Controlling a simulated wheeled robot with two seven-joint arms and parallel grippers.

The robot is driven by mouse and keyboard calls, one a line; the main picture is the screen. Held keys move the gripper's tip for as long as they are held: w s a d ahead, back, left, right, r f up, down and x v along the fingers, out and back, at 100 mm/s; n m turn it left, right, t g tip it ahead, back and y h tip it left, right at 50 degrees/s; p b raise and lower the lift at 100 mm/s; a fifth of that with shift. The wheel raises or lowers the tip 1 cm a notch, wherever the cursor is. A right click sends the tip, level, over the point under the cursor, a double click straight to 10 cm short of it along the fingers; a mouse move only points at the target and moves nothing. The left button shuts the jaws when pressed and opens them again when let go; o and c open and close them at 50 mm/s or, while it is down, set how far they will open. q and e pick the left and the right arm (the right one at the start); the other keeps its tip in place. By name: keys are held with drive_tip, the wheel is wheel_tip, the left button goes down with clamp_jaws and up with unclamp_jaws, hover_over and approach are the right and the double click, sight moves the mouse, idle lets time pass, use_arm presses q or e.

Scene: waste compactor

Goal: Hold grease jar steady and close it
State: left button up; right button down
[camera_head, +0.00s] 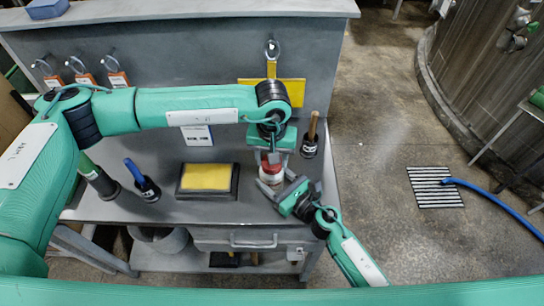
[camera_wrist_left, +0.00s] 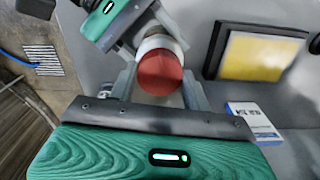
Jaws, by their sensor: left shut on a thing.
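The grease jar (camera_head: 270,179) is a small white jar with a red lid (camera_head: 271,160), upright on the grey bench near its right end. In the left wrist view the red lid (camera_wrist_left: 160,73) faces the camera, with the white jar body (camera_wrist_left: 157,43) beyond it. My left gripper (camera_head: 269,158) reaches down from above and is shut on the red lid, one finger on each side. My right gripper (camera_head: 283,186) comes in from the lower right at the jar's body. It also shows in the left wrist view (camera_wrist_left: 140,32); whether its fingers press on the jar is unclear.
A yellow pad in a dark tray (camera_head: 207,178) lies left of the jar. A blue-handled tool (camera_head: 143,181) and a wooden-handled brush (camera_head: 310,138) stand on the bench. Red tags (camera_head: 85,79) hang on the back panel. The bench's right edge is close to the jar.

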use_arm(q)
drive_tip(key=m, duration=0.6)
drive_tip(key=shift+m, duration=0.3)
drive_tip(key=m, duration=0.5)
drive_tip(key=shift+w, duration=0.1)
drive_tip(key=o, duration=0.9)
drive_tip(key=shift+a, duration=0.1)
drive_tip(key=shift+o, duration=0.2)
drive_tip(key=shift+r, duration=2.25)
drive_tip(key=shift+c, duration=0.4)
